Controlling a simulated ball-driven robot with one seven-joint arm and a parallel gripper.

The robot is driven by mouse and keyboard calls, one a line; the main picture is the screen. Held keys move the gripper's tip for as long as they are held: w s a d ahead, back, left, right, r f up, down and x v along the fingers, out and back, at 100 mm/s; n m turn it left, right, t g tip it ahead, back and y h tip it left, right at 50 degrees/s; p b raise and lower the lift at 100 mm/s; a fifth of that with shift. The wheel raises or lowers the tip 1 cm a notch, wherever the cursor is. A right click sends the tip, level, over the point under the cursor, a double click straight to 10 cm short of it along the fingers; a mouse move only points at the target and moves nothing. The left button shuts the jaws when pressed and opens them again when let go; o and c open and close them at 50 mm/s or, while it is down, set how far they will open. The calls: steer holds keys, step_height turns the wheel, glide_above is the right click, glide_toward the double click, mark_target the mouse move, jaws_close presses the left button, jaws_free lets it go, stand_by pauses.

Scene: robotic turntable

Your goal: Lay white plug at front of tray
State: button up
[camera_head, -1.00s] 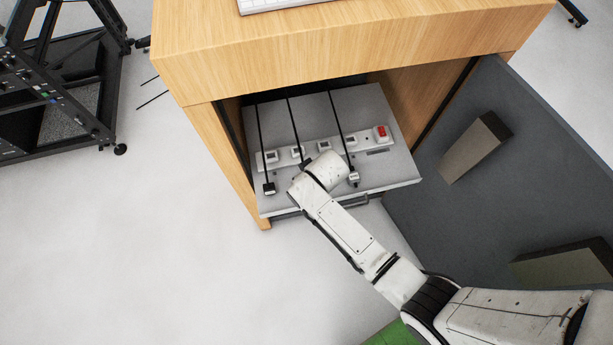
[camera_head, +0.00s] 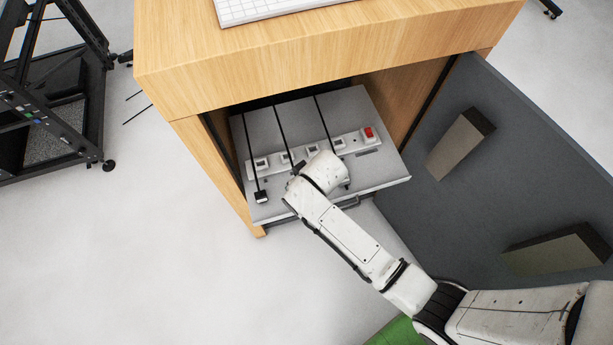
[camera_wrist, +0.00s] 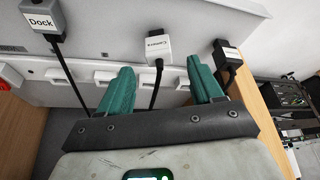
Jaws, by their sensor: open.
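The white plug (camera_wrist: 157,45), labelled "Camera", shows in the wrist view near the front of the grey tray (camera_head: 350,100). Its black cable runs back between my green fingers. My gripper (camera_wrist: 158,64) is open, with one finger on each side of the plug's cable end and the plug's body beyond the fingertips. I cannot tell whether a finger touches it. In the head view my wrist hides the white plug. A grey plug (camera_wrist: 42,15) labelled "Dock" is left in the wrist view, and a black plug (camera_wrist: 228,52) is right.
A white power strip (camera_head: 290,157) with a red switch (camera_head: 369,133) lies across the tray. The tray sits in a wooden cabinet (camera_head: 330,45). An open dark door (camera_head: 440,210) stands at right.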

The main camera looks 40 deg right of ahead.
steer(key=v, duration=0.7)
steer(key=s+d+r+g, duration=0.1)
steer(key=s+d+r, duration=0.1)
steer(key=s, duration=0.7)
steer(key=s+d+r+m+g, duration=0.1)
steer(key=s+d, duration=0.4)
steer(key=s, duration=0.5)
step_height(320, 180, up, 3)
steer(key=shift+d+f+m+g+h, duration=0.2)
steer(key=shift+m+g+h, duration=0.1)
steer(key=shift+g, duration=0.5)
